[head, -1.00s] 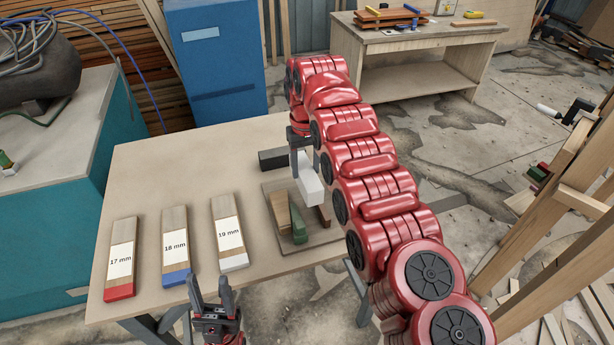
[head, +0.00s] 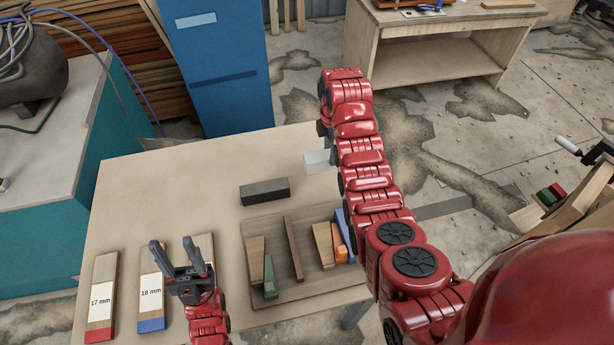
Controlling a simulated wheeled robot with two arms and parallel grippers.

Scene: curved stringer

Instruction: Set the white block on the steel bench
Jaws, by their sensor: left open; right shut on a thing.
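The white block (head: 316,160) shows at the far right edge of the pale worktable (head: 180,200), partly hidden by my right arm. My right gripper (head: 323,132) is mostly hidden behind that arm; it is shut on the block. I cannot tell how high the block is held. I cannot pick out a plainly steel bench; a wooden workbench (head: 430,50) stands at the back.
A dark block (head: 265,191) lies behind a wooden board (head: 290,285) holding several wedges and strips. Labelled pieces, 17 mm (head: 101,300) and 18 mm (head: 151,290), lie at the left. A blue cabinet (head: 215,80) stands behind. The table's back middle is clear.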

